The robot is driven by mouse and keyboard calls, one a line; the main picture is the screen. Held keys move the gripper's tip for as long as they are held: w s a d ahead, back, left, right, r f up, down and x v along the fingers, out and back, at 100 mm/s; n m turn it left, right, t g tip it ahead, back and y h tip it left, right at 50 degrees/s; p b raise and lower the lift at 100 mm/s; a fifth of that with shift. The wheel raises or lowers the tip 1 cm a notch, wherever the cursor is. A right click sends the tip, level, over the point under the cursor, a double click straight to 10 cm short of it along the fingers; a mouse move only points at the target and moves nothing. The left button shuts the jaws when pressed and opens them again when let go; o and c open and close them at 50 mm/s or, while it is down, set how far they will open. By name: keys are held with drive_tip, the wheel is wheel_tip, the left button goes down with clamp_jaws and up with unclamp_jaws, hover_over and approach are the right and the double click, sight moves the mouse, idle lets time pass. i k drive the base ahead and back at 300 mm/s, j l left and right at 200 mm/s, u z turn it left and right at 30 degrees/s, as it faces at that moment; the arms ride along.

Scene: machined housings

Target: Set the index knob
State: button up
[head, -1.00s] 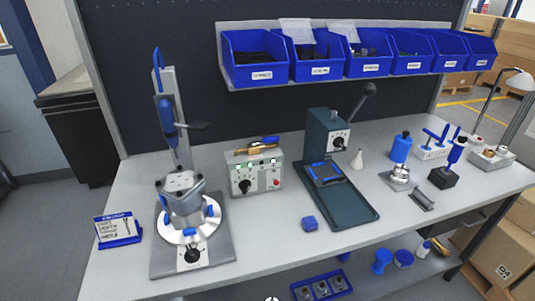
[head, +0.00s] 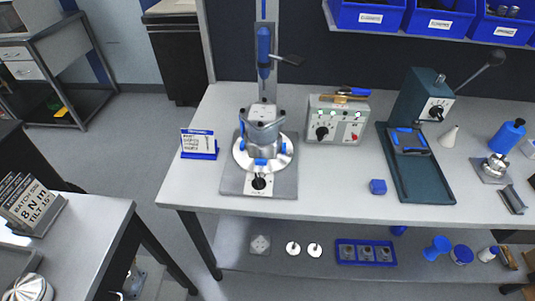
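A round silver fixture (head: 264,150) with blue clamps stands on a grey base plate on the workbench. A black knob (head: 259,183) with a white dial face is at the front of that plate. A second black knob (head: 321,132) is on the grey control box (head: 345,118) to its right. A third black knob (head: 436,113) is on the dark green press (head: 413,97). The dial markings are too small to read, and I cannot tell which knob is the index knob. My gripper is not in view.
A small sign (head: 199,143) stands left of the fixture. A lower shelf holds a blue tray (head: 343,252). Floor shows between the tables.

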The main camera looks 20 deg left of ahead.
sight(259, 183)
drive_tip(key=u, duration=0.8)
drive_tip(key=j+z, duration=0.15)
drive_tip(key=j, duration=0.2)
drive_tip(key=i+j+z, duration=0.1)
drive_tip(key=j, duration=0.2)
